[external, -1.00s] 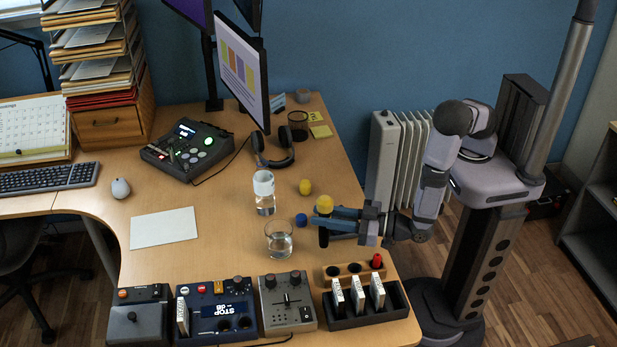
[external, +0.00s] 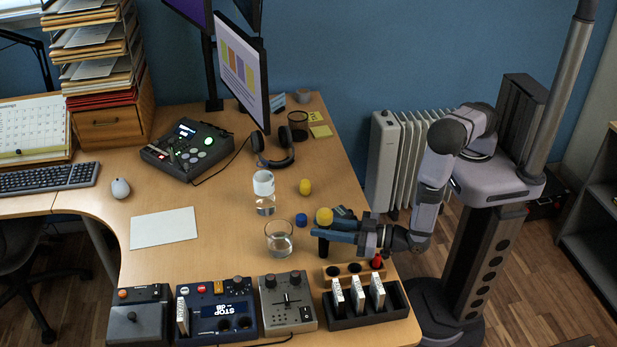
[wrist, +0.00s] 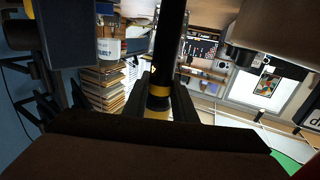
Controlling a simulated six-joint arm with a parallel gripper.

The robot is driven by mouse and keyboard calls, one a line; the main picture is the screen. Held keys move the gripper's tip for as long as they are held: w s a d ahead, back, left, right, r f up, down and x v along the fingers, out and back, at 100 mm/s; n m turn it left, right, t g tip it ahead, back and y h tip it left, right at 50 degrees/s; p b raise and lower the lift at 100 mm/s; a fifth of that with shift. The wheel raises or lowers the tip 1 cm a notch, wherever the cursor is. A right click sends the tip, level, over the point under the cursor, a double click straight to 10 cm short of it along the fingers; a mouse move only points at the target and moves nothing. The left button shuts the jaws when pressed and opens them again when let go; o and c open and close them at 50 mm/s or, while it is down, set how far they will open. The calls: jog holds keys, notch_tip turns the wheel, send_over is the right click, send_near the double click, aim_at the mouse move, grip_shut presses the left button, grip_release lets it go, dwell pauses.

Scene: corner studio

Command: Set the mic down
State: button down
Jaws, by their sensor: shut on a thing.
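The mic has a yellow head (external: 324,217) and a dark handle (external: 323,246). My gripper (external: 332,236) is shut on the handle just below the head and holds the mic upright, head up. It is over the right part of the desk, just behind the wooden holder (external: 331,279). Whether the mic's lower end touches the desk I cannot tell. In the wrist view the dark handle with yellow bands (wrist: 158,91) stands between my fingertips (wrist: 160,100). The holder has round holes, and a red-topped mic (external: 377,262) stands at its right end.
A blue ball (external: 301,220) and a yellow ball (external: 305,187) lie nearby. A black rack (external: 343,322) with white-labelled upright items stands in front of the holder.

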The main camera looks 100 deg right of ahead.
jog(key=c, duration=1.5)
grip_release()
jog(key=shift+f, duration=0.1)
jog(key=shift+o, duration=0.2)
jog(key=shift+r, duration=0.25)
jog(key=b+v, duration=0.3)
jog(key=v, duration=0.9)
jog(key=shift+f, duration=0.15)
